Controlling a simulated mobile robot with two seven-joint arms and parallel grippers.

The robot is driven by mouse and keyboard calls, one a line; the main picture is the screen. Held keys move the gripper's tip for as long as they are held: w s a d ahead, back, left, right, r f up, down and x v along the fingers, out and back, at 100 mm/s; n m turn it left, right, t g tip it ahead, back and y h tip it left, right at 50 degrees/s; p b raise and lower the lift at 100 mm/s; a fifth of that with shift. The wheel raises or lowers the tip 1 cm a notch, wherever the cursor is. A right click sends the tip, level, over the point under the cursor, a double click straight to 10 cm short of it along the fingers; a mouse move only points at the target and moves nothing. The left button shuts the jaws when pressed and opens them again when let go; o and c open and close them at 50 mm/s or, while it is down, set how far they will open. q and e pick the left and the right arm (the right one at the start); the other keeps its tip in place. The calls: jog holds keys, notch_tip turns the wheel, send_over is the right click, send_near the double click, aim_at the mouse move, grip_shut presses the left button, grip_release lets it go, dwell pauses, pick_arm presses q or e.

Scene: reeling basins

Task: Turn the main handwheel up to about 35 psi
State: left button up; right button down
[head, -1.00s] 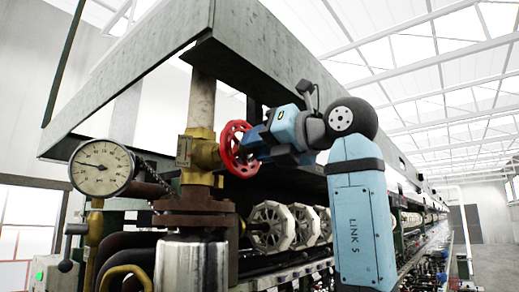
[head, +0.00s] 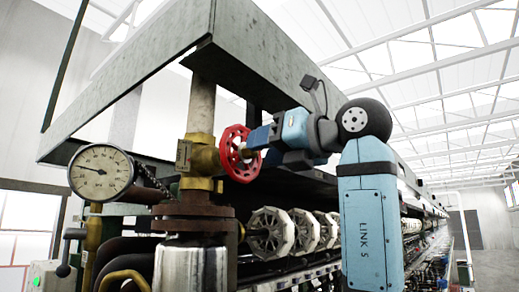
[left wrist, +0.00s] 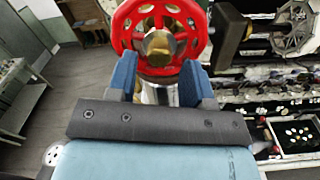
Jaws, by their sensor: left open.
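The red main handwheel (head: 228,152) sits on a brass valve (head: 204,158) on the vertical pipe, below the grey overhead frame. The round white pressure gauge (head: 101,172) is to its left. Its needle points left and slightly up; the numbers are too small to read surely. My left gripper (head: 257,142) is just right of the wheel, facing its hub. In the left wrist view the wheel (left wrist: 196,42) and its brass hub fill the top middle. The open blue fingers (left wrist: 158,84) stand apart below the hub, nothing clamped between them. My right gripper is not seen.
The grey metal frame (head: 130,92) hangs close above the wheel and my arm. Several pale reels (head: 270,232) line the machine below and to the right. A lever and green-button box (head: 45,275) stand at lower left.

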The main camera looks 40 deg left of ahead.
pick_arm(q)
jog(key=shift+s+a+m+b, duration=0.1)
jog(key=shift+a+m+b, duration=0.3)
jog(key=shift+m, duration=1.05)
jog(key=shift+s+a+m+b, duration=0.1)
jog(key=shift+a+m, duration=0.6)
jog(key=shift+m, duration=0.75)
jog(key=shift+w+d, duration=0.1)
jog(key=shift+d, duration=0.05)
jog(key=c, duration=0.8)
jog(key=n, duration=0.7)
jog(key=shift+n, duration=0.4)
jog(key=o, duration=0.8)
